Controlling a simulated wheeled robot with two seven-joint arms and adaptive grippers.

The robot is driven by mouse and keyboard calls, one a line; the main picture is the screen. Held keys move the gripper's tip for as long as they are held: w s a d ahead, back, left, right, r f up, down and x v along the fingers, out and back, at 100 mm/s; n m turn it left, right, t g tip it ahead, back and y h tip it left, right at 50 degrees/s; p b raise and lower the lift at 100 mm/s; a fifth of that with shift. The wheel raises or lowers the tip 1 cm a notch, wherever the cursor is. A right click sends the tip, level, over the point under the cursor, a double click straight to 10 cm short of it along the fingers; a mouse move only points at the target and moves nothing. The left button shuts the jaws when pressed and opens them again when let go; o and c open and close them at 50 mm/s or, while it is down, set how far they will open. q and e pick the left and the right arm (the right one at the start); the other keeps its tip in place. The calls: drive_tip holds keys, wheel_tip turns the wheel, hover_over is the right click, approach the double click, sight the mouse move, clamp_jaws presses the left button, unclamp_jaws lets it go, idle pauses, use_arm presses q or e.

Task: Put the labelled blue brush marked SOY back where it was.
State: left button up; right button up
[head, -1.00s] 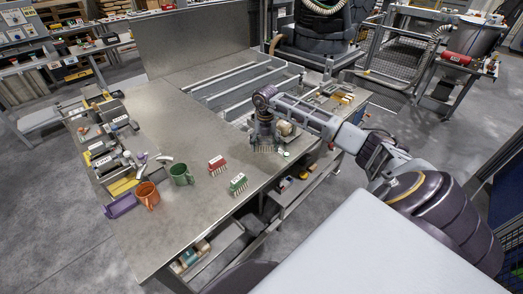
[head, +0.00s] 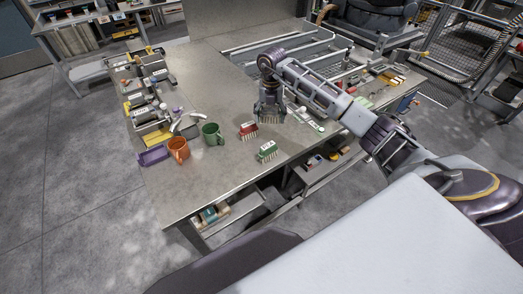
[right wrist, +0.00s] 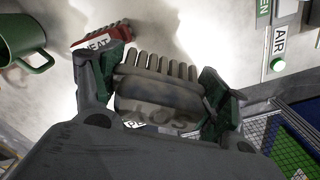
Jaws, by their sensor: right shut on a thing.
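My right gripper (head: 269,113) is above the metal table, just beyond and right of the red brush (head: 248,130). It is shut on the SOY brush (right wrist: 158,97), whose body looks greyish in the right wrist view; its label reads upside down and its pale bristles point away from my wrist. The fingers grip it from both sides. In the head view its bristles show below the fingers; any gap to the table is unclear. The red brush, with a partly hidden label, also shows in the right wrist view (right wrist: 97,38). My left gripper is not in view.
A green brush (head: 267,151) lies near the front edge. An AIR label (right wrist: 279,42) is right in the wrist view. The table's middle left is clear.

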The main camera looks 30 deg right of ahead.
drive_tip(key=s+a+r+n, duration=0.1)
drive_tip(key=s+a+n, duration=0.3)
drive_tip(key=a+n, duration=0.2)
drive_tip(key=shift+n+b, duration=0.35)
drive_tip(key=shift+n, duration=0.35)
wheel_tip(320, 180, down, 6)
drive_tip(key=shift+r+p, duration=0.15)
drive_tip(key=shift+p, duration=0.25)
drive_tip(key=shift+w+f, duration=0.1)
drive_tip(key=shift+f, duration=0.1)
drive_tip(key=shift+f, duration=1.9)
